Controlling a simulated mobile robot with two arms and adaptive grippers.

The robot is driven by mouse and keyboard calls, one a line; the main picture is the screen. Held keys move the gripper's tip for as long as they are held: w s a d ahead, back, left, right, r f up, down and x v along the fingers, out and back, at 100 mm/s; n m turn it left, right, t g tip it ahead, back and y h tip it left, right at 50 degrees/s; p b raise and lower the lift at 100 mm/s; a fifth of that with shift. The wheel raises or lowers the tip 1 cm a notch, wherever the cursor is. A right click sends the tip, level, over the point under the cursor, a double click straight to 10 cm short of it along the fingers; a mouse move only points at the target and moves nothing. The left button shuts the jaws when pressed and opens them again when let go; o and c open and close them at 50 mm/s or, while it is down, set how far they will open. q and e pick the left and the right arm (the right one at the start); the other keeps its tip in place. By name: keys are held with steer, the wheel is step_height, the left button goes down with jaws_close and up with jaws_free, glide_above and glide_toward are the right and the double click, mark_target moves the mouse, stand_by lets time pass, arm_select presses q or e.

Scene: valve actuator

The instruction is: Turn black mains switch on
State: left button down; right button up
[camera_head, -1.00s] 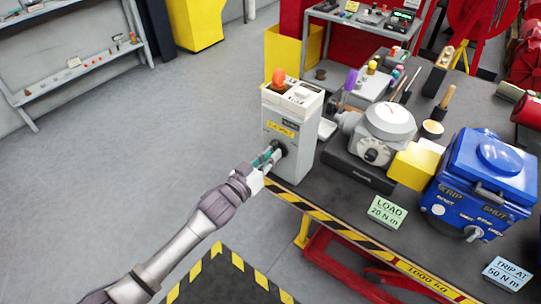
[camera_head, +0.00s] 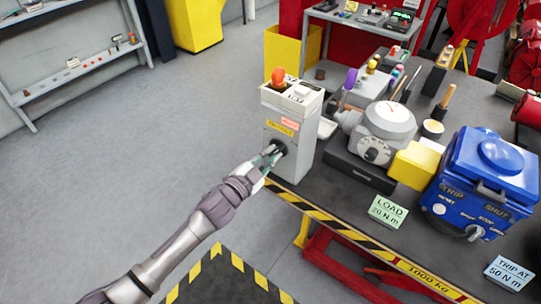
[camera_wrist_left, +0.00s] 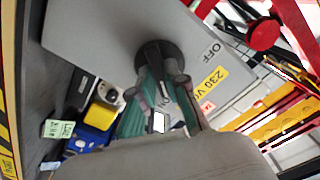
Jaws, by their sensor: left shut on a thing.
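The black mains switch (camera_head: 280,147) is a round knob on the front of a tall grey box (camera_head: 291,165) at the table's corner. In the left wrist view the switch (camera_wrist_left: 153,58) is seen close up, with "OFF" printed beside it on the grey panel. My left gripper (camera_head: 271,156) is shut on the switch, with a finger on each side of its handle. My left gripper also shows in the left wrist view (camera_wrist_left: 162,88). The fingers partly hide the handle and the panel marking behind them. My right gripper is not in view.
An orange knob (camera_head: 279,76) sits on top. A grey actuator (camera_head: 388,125) and a blue unit (camera_head: 480,185) stand on the table to the right.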

arm_select(q)
steer(key=shift+m, duration=0.6)
steer(key=c, duration=1.2)
jaws_free()
steer(key=v, duration=1.2)
